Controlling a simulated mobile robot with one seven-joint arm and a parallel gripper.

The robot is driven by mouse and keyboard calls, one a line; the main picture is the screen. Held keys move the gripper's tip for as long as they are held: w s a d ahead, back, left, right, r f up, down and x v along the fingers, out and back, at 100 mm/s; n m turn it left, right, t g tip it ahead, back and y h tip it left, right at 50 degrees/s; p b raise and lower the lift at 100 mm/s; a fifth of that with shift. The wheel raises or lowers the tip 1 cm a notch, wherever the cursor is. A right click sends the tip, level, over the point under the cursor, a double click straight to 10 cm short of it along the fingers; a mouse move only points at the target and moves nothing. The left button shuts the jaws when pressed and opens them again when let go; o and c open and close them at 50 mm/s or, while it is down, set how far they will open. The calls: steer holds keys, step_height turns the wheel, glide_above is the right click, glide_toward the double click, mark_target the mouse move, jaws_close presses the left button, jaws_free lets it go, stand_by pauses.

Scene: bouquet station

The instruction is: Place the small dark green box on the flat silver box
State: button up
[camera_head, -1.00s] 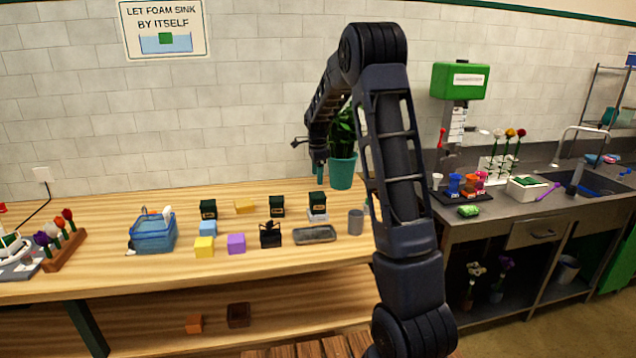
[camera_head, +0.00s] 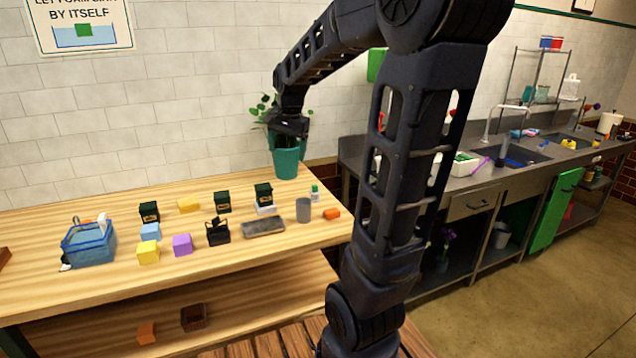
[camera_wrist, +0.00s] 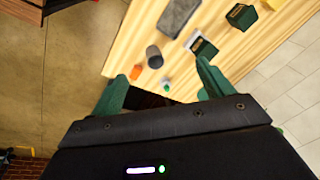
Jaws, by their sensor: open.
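Three small dark green boxes stand on the wooden table: a left one (camera_head: 149,212), a middle one (camera_head: 222,202) and a right one (camera_head: 263,193). The right one appears to rest on a small pale block (camera_head: 266,209); it also shows in the wrist view (camera_wrist: 205,47). A flat grey-silver box (camera_head: 263,227) lies in front of it, with nothing visible on top; it also shows in the wrist view (camera_wrist: 179,16). My gripper (camera_wrist: 160,77) is open and empty, high over the table's right end, apart from all the boxes. In the head view it appears in front of the plant.
A grey cup (camera_head: 303,210), an orange piece (camera_head: 332,214) and a small bottle (camera_head: 315,192) stand at the right end. A potted plant (camera_head: 286,162) is behind. Left are a black caddy (camera_head: 218,233), coloured blocks and a blue basin (camera_head: 90,245). The front strip is clear.

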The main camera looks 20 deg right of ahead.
steer(key=s+d+f+n+t, duration=0.1)
steer(key=s+n, duration=0.7)
steer(key=s, duration=1.3)
steer(key=shift+d+f+n+t, duration=0.15)
steer(key=shift+f+n+t, duration=0.15)
steer(key=shift+f+t, duration=0.3)
